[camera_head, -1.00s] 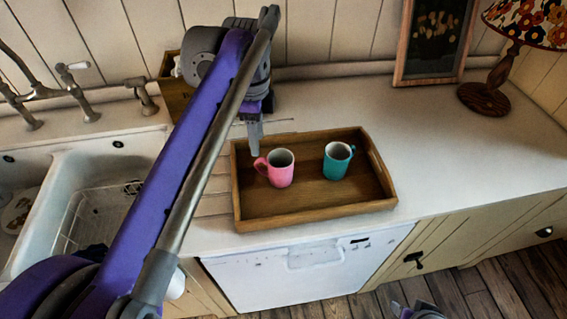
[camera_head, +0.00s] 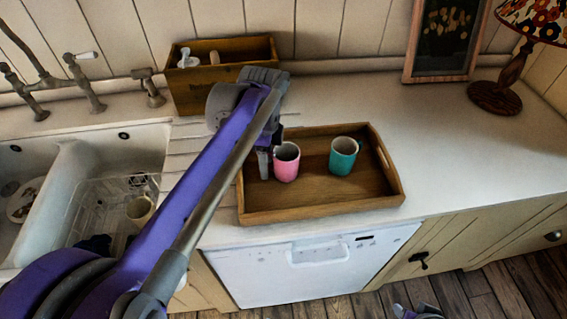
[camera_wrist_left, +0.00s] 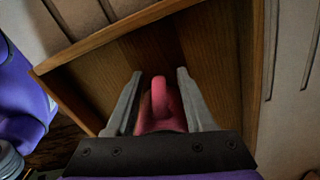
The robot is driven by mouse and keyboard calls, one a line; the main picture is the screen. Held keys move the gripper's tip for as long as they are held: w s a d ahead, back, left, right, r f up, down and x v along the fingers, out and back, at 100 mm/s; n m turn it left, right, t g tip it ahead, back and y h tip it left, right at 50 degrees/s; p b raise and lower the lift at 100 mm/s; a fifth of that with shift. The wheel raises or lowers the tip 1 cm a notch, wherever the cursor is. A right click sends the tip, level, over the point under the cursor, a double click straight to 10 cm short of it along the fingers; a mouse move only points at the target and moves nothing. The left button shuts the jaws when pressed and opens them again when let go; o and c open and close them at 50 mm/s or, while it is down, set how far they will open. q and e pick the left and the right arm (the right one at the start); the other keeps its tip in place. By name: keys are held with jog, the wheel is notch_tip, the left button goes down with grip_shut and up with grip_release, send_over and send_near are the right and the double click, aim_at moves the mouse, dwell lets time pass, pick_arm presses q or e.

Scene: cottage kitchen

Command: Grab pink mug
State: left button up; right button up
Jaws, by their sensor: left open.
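The pink mug (camera_head: 286,163) stands upright in the left part of the wooden tray (camera_head: 290,211), beside a teal mug (camera_head: 343,156). My left gripper (camera_head: 265,165) is lowered at the pink mug's left side, where the handle is hidden from the head view. In the left wrist view, the open fingers of my left gripper (camera_wrist_left: 158,100) stand on both sides of the pink mug's handle (camera_wrist_left: 159,98), with gaps on each side. The rest of that mug is mostly hidden behind the gripper's base.
A wooden box (camera_head: 215,92) stands behind my left arm against the wall. A sink (camera_head: 75,190) with a rack lies at the left. A picture frame (camera_head: 446,40) and a lamp (camera_head: 497,95) stand at the back right. The counter right of the tray is clear.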

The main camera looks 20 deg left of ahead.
pick_arm(q)
grip_shut()
dwell(1.4)
